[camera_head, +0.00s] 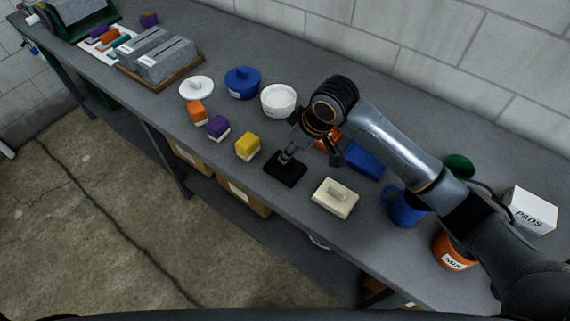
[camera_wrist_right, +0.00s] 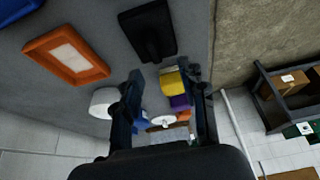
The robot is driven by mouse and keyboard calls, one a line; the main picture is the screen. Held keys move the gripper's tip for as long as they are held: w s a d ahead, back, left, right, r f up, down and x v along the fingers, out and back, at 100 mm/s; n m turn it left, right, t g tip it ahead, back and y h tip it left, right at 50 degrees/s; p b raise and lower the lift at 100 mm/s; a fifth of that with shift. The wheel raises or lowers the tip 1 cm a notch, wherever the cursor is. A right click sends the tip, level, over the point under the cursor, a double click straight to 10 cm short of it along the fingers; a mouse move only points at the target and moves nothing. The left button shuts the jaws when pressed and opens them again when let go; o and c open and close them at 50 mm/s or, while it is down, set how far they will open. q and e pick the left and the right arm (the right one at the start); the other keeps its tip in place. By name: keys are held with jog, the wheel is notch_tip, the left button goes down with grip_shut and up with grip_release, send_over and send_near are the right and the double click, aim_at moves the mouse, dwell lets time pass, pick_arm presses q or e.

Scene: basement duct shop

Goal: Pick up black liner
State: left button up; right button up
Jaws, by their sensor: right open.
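The black liner (camera_head: 284,172) is a flat, dark rectangular piece near the front edge of the grey workbench, with what looks like a raised ridge on it. In the right wrist view it also shows (camera_wrist_right: 148,30) at the top, beyond the fingertips. My right gripper (camera_head: 287,157) hangs over the liner's back edge in the head view. Its fingers (camera_wrist_right: 165,78) are spread with nothing between them. The gripper covers a little of the liner, and I cannot tell whether it touches it. My left gripper is not in view.
A cream block with a handle (camera_head: 335,198) sits right of the liner; a yellow block (camera_head: 247,146) sits left. Behind are an orange tray (camera_wrist_right: 66,53), a blue tray (camera_head: 364,161) and a white bowl (camera_head: 278,101). A blue mug (camera_head: 405,208) stands farther right.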

aim_at(289, 174)
jog(key=x, duration=0.2)
jog(key=shift+w+a+f, duration=0.1)
jog(key=shift+w+f, duration=0.2)
jog(key=shift+w, duration=0.1)
jog(key=shift+d+p+x, duration=0.25)
jog(key=shift+p+x, duration=0.5)
jog(key=shift+x, duration=1.6)
jog(key=shift+f+p, duration=0.3)
jog(key=shift+f, duration=0.25)
jog(key=c, duration=0.7)
grip_shut()
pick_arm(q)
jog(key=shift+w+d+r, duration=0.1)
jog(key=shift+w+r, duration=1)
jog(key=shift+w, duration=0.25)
pick_arm(e)
jog(key=shift+r, duration=0.1)
